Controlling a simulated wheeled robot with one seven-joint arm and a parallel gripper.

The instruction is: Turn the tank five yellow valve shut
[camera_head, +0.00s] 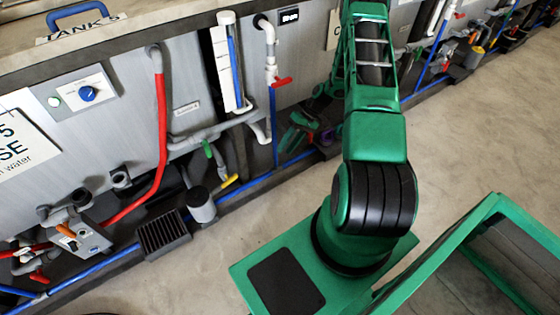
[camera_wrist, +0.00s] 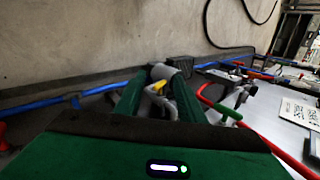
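The yellow valve handle (camera_head: 229,181) sits low on the front of tank five, on a grey pipe near the blue floor-level pipe. In the wrist view the yellow handle (camera_wrist: 158,86) shows between and beyond the two green fingers of my gripper (camera_wrist: 158,78). The fingers are apart, with nothing held between them.
A green handle (camera_head: 208,148) sits just above the yellow one, and a red handle (camera_head: 282,81) is higher right. A grey cylinder (camera_head: 201,205) and black grated box (camera_head: 163,234) stand left of the valve. The concrete floor (camera_head: 250,238) in front is clear.

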